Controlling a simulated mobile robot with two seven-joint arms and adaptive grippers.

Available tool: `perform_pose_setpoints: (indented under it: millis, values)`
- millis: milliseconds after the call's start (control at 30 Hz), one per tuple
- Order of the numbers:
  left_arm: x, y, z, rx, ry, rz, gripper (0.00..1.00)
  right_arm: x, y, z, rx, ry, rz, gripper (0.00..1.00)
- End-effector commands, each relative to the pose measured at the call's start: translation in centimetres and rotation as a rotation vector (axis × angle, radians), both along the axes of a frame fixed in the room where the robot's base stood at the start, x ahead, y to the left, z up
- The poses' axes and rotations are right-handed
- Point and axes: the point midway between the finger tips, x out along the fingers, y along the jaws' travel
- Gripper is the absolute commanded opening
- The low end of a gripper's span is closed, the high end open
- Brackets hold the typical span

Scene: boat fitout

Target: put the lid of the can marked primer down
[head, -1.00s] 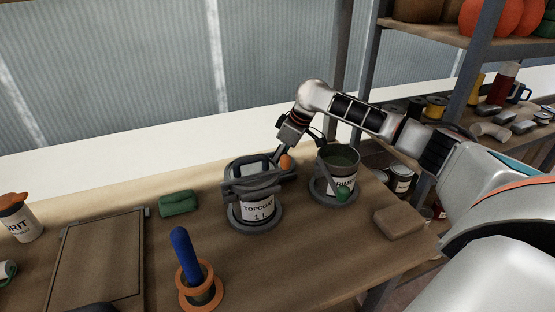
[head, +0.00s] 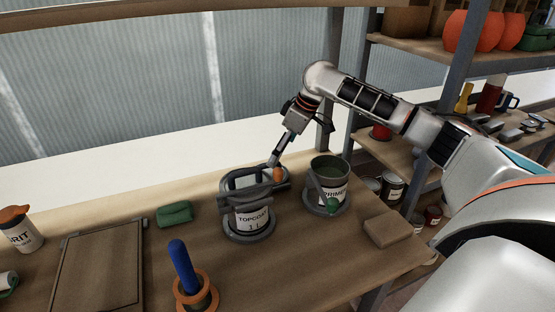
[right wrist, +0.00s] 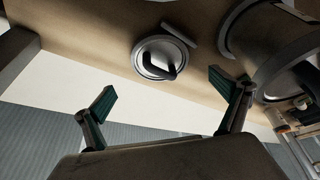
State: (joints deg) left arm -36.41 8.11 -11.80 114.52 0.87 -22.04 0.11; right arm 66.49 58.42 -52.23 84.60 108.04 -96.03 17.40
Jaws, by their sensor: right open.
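The open primer can (head: 333,193) stands upright on the bench, its label partly covered by a green-knobbed handle. In the right wrist view a round grey lid (right wrist: 150,50) with a dark curved handle lies flat on the bench near its back edge. In the head view a grey round shape, probably this lid, shows behind the topcoat can (head: 252,218). My right gripper (right wrist: 163,93) is open and empty, with the lid beyond its fingertips and apart from them. In the head view it (head: 274,162) is above and behind the topcoat can. My left gripper is not in view.
An orange knob (head: 278,174) stands close to my right gripper. A green block (head: 175,213), a tan block (head: 388,229), a blue-handled tool (head: 182,265) and a flat board (head: 98,268) are on the bench. Shelves (head: 425,47) with tins stand at the right.

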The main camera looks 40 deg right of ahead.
Motion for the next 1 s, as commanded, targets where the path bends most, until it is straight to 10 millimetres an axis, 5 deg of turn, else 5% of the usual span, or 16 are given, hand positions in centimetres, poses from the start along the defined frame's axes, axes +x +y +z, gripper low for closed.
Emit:
perform_pose_setpoints:
  millis: [200, 833, 1000]
  values:
    - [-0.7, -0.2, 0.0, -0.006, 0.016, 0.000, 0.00, -0.8, -0.5, 2.4, 0.000, 0.000, -0.001, 0.98]
    - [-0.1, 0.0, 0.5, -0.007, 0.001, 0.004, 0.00, -1.0, -0.6, 2.5, 0.001, 0.002, -0.001, 0.98]
    - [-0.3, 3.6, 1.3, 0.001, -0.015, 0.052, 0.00, -2.2, -0.3, 3.8, -0.017, 0.025, 0.018, 0.98]
